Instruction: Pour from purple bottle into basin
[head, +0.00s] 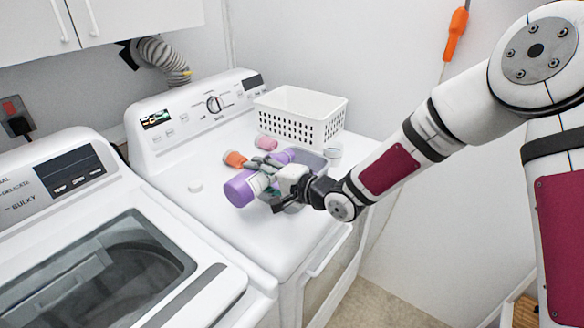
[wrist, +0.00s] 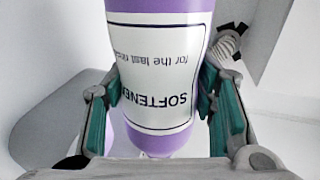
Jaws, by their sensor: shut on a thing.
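The purple bottle (head: 240,190) is held over the white machine's top in the head view. It lies tilted close to horizontal, its wide end to the lower left and its other end to the upper right, towards the basin. In the wrist view the bottle (wrist: 165,20) shows its white SOFTENER label upside down. My gripper (head: 268,183) is shut around the bottle's middle, with a green-padded finger on each side in the wrist view. The grey basin (head: 314,160) stands just behind my gripper and is partly hidden. I cannot see any liquid flowing.
A white perforated basket (head: 300,115) stands at the back right. An orange container (head: 235,159), a pink one (head: 265,142) and a white one (head: 333,153) stand near the basin. The machine's front left top is clear.

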